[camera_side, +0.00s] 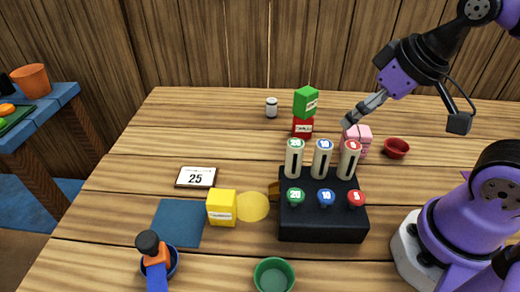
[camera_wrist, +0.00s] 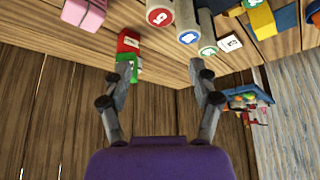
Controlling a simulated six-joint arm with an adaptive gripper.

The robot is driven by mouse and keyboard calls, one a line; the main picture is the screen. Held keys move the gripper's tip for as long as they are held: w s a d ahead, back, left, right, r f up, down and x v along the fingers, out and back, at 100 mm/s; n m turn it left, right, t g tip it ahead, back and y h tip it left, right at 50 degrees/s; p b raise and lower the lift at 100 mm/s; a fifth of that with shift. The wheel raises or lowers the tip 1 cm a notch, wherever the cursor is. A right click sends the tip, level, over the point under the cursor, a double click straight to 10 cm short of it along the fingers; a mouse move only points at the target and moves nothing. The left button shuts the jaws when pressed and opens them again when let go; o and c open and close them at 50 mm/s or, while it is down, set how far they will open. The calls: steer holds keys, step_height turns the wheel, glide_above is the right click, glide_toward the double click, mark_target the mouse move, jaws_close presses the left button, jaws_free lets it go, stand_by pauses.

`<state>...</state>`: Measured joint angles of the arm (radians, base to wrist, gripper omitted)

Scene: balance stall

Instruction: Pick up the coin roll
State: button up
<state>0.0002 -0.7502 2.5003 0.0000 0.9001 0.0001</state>
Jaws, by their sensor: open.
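Three upright cream coin rolls stand in a black rack (camera_side: 322,222): one with a green top (camera_side: 294,160), one with a blue top (camera_side: 322,161) and one with a red top (camera_side: 348,162). In the wrist view their red (camera_wrist: 160,16), blue (camera_wrist: 188,37) and green (camera_wrist: 208,51) ends show at the top. My gripper (camera_side: 352,121) is open and empty, above and behind the red-topped roll, near the pink cube (camera_side: 357,138). Its two fingers (camera_wrist: 164,70) are spread apart in the wrist view, with no roll between them.
A green cube (camera_side: 306,101) sits on a red cube (camera_side: 302,128) behind the rack. A red bowl (camera_side: 397,148) is at right. A yellow cube (camera_side: 221,208), a "25" card (camera_side: 196,178) and a blue mat (camera_side: 180,223) lie left. A green cup (camera_side: 273,275) stands in front.

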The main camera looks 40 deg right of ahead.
stand_by(0.4)
steer(key=w+d+r+m, duration=0.2)
steer(key=w+r, duration=0.1)
steer(key=w, duration=0.7)
steer(key=m+g+h, duration=0.2)
steer(key=m, duration=0.2)
glide_toward(272, 101)
steer(key=x, duration=0.9)
steer(key=shift+d+f, duration=0.1)
steer(key=shift+f, duration=0.05)
jaws_close()
